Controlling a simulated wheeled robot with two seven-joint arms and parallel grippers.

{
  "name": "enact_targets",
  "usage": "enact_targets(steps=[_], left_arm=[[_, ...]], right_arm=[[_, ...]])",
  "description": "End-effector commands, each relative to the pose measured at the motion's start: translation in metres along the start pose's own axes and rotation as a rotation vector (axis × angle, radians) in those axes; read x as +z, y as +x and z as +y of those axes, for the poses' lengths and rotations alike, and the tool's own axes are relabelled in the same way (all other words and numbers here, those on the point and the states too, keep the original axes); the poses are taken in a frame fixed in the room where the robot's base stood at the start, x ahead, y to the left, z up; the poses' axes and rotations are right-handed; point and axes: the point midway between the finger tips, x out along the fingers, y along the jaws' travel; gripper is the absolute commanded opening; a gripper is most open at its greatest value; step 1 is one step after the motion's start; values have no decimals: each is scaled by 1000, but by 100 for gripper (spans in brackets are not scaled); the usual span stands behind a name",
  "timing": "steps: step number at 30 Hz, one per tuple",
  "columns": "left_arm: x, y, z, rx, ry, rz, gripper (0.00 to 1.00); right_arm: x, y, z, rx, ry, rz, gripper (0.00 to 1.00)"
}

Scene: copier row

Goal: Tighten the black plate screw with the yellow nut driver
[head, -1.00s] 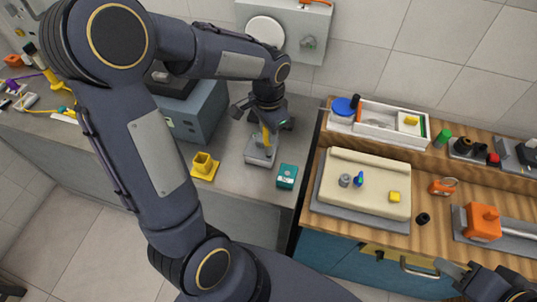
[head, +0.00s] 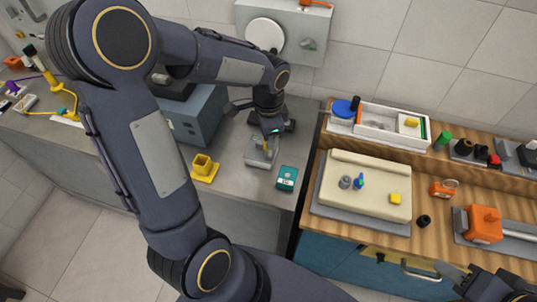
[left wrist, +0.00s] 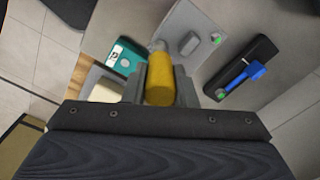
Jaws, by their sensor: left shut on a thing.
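My left gripper (head: 268,132) is shut on the yellow nut driver (head: 267,144), above the grey plate (head: 257,157) on the grey counter. In the left wrist view the driver (left wrist: 172,85) sits between the jaws, and its far end overlaps the grey plate (left wrist: 188,22). I cannot tell whether it touches. The black plate (left wrist: 252,60), with a blue lever and a green spot (left wrist: 220,93), lies apart to the right. The spot may be the screw; I cannot be sure. My right gripper (head: 490,286) is at the bottom right, partly cut off, and its jaws are unclear.
A teal box (head: 287,178) stands close to the grey plate. A yellow holder (head: 204,168) and a blue-grey machine (head: 195,118) are to the left. A wooden bench to the right bears a cream block (head: 365,180) and an orange clamp (head: 484,224).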

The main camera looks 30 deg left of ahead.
Motion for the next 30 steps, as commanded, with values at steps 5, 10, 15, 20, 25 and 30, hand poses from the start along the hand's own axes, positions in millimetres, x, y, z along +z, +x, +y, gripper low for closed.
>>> enact_targets(steps=[5, 10, 15, 20, 25, 30], left_arm=[[0, 0, 0, 0, 29, 0, 0], [0, -1, 0, 1, 70, -1, 0], [0, -1, 0, 3, 292, 0, 0], [0, 0, 0, 1, 375, 0, 0], [0, 1, 0, 1, 373, 0, 0], [0, -1, 0, 1, 372, 0, 0]], right_arm=[[0, 0, 0, 0, 0, 0, 36], [-1, -2, -1, 0, 0, 0, 36], [-4, -9, -4, 0, 0, 0, 36], [-5, -9, -4, 0, 0, 0, 36], [-4, -9, -4, 0, 0, 0, 36], [-5, -10, -5, 0, 0, 0, 36]])
